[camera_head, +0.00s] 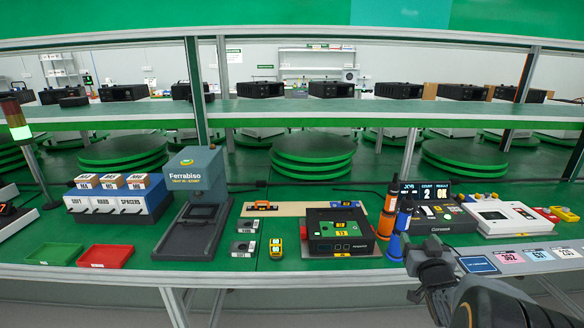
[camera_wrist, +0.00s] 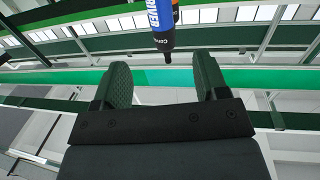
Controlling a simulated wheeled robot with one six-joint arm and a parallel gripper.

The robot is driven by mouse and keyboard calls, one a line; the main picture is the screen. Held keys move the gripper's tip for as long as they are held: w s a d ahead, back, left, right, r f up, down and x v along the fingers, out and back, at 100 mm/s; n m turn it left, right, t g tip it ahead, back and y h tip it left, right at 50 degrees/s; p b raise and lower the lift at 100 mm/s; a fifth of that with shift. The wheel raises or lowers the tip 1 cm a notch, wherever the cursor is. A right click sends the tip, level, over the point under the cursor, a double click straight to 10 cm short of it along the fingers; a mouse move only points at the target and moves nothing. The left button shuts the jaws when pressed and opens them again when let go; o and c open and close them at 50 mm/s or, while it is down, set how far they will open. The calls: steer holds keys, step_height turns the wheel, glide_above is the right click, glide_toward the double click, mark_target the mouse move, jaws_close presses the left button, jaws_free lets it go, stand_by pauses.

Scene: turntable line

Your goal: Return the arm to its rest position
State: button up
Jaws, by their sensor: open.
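Part of my arm fills the lower right corner of the head view.
A black device (camera_head: 341,247) with a green top stands left of the bottles. A grey Ferrabiso press (camera_head: 194,172), drawer bins (camera_head: 120,203) and red (camera_head: 106,256) and green (camera_head: 52,251) trays are farther left. A grey upright (camera_head: 413,145) rises behind. Coloured number cards lie right of my gripper.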

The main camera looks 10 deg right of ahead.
step_height(320, 180, down, 6)
steer(key=s+d+m+g+h, duration=0.1)
steer(key=s+d+m+g, duration=0.15)
steer(key=g, duration=0.25)
steer(key=s+a+g+y+p, duration=0.2)
steer(key=s+a+g+p, duration=0.3)
steer(key=a+g, duration=0.1)
steer(key=s+a+r+n+g+y+p, duration=0.1)
steer(key=s+a+r+n+y+p, duration=0.1)
steer(key=a+r+p, duration=0.3)
steer(key=s+a+r+n+g+y+p, duration=0.1)
steer(key=a+r+p, duration=0.4)
steer(key=a+r, duration=0.6)
steer(key=s+a+n+y, duration=0.1)
steer(key=s+a+n, duration=0.1)
steer(key=a, duration=0.2)
steer(key=shift+s+n+p, duration=0.35)
